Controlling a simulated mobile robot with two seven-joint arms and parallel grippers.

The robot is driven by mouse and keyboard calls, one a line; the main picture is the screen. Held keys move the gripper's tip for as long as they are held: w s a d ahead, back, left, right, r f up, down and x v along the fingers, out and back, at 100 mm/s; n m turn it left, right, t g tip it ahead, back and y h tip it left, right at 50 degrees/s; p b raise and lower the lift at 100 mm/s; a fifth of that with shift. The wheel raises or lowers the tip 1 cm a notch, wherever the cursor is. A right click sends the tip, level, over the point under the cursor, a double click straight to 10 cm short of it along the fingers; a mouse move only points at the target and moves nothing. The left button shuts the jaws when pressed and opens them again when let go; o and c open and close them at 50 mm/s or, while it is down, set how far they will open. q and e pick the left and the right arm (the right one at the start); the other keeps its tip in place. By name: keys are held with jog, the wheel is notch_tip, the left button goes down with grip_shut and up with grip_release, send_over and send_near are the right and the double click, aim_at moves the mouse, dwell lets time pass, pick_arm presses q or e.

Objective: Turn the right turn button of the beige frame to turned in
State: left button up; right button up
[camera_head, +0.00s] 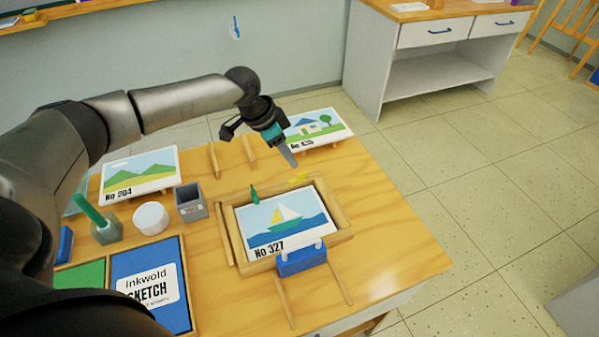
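The beige frame (229,230) lies on the wooden table around a sailboat picture (284,222) marked No 327. At its far side are a green turn button (254,194) on the left and a yellow one (299,178) on the right. The green one points upward in the picture; the yellow one lies more sideways. My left gripper (288,153) hangs a little beyond the yellow button in the picture, apart from it. Its fingers show as one narrow grey tip below a teal part, so its opening is unclear. My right gripper is out of view.
A blue block (302,260) sits at the frame's near edge. Pictures stand behind left (140,175) and behind right (318,127). A grey cup (191,203), white tub (151,218) and blue sketch pad (150,285) lie left. The table right of the frame is clear.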

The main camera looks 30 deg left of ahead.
aim_at(298, 177)
pick_arm(q)
jog(key=b+x, duration=0.1)
jog(key=x, duration=0.6)
jog(key=shift+w+d+f+b, duration=0.1)
jog(key=shift+w+f+b, duration=0.05)
jog(key=shift+f+b, duration=0.2)
grip_shut()
